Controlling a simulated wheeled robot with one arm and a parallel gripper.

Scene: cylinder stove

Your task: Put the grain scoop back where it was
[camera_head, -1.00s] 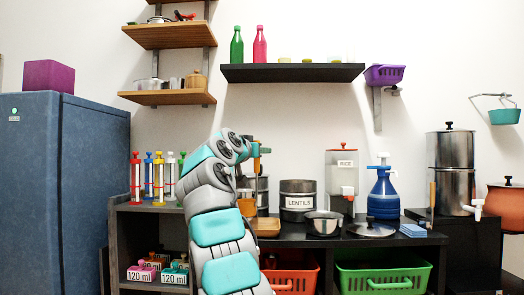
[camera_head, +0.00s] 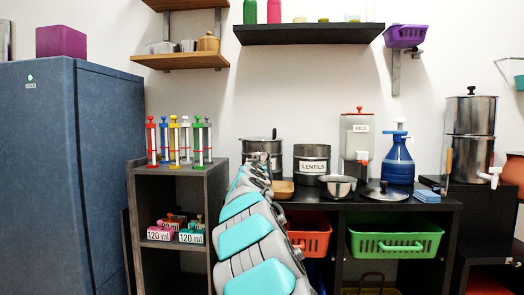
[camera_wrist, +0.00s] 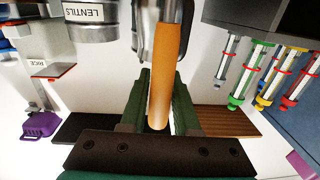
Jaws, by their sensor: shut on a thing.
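My gripper (camera_wrist: 162,78) shows in the wrist view, with its green fingers shut on an orange-brown handle. I take this handle for that of the grain scoop (camera_wrist: 166,60). The scoop's far end is blurred at the top edge of the wrist view, so its bowl cannot be made out. In the head view my arm reaches toward the dark counter and hides the gripper and scoop, close to the grey pot at the left. The lentils pot (camera_head: 312,163) stands to the right of that pot and also shows upside down in the wrist view (camera_wrist: 90,20).
A small wooden tray (camera_head: 284,188), a steel bowl (camera_head: 338,186), a lid (camera_head: 384,193), a rice dispenser (camera_head: 357,140) and a blue jug (camera_head: 398,160) crowd the counter. Colored syringes (camera_head: 180,143) stand at left. A black shelf (camera_head: 310,33) hangs above.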

